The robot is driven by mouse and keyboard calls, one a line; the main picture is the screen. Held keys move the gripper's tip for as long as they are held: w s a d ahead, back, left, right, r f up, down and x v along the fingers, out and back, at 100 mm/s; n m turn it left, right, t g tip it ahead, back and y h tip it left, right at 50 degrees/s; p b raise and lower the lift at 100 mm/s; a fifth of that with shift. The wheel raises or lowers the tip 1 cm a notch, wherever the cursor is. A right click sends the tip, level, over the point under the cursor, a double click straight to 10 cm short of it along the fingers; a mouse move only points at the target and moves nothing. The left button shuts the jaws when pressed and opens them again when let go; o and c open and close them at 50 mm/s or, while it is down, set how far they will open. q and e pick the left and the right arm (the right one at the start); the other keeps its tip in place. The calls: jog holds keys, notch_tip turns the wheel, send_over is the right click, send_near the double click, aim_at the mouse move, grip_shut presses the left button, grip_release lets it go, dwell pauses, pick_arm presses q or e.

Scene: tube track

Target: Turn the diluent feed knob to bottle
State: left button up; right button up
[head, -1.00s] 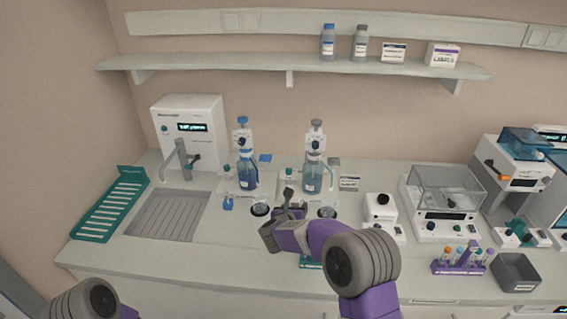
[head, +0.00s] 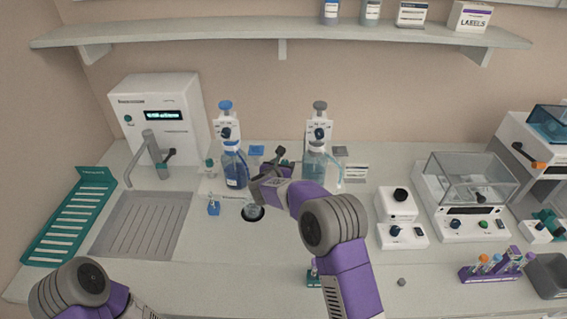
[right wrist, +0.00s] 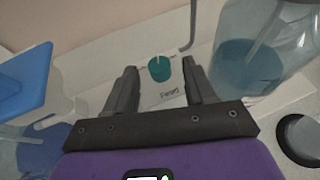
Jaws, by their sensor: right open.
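A small round teal knob (right wrist: 159,68) sits on a pale plate marked "Feed" in the right wrist view. My right gripper (right wrist: 161,84) is open, and the knob shows in the gap between its fingers, beyond the tips and apart from them. In the head view my right gripper (head: 267,163) is between the blue-liquid bottle (head: 234,168) and the paler teal-liquid bottle (head: 314,168), and it hides the knob there. The pale bottle (right wrist: 262,55) stands close to the right finger in the wrist view. My left gripper is out of view.
A blue cap-like part (right wrist: 22,65) is near the left finger. A small glass vessel sits in a dark ring (head: 253,213) on the bench. Another teal knob (head: 210,163) is left of the blue bottle. A shelf (head: 280,42) runs above.

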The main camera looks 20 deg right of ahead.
jog(key=shift+x, duration=1.1)
jog(key=shift+a, duration=0.1)
grip_shut()
jog(key=n+y+b, duration=0.1)
jog(key=y+b, duration=0.1)
jog(key=b, duration=0.2)
jog(key=n+t+y+b, duration=0.1)
jog(key=n+b, duration=0.1)
jog(key=b, duration=0.1)
jog(key=shift+d+f+t+y+b, duration=0.25)
jog(key=shift+d+t+y+b, duration=0.05)
jog(key=shift+d+y+b, duration=0.1)
jog(key=shift+a+r+n+y+b, duration=0.1)
jog(key=shift+r+n+y+b, duration=0.1)
jog(key=shift+n+y+b, duration=0.45)
grip_release()
jog(key=shift+s, duration=0.1)
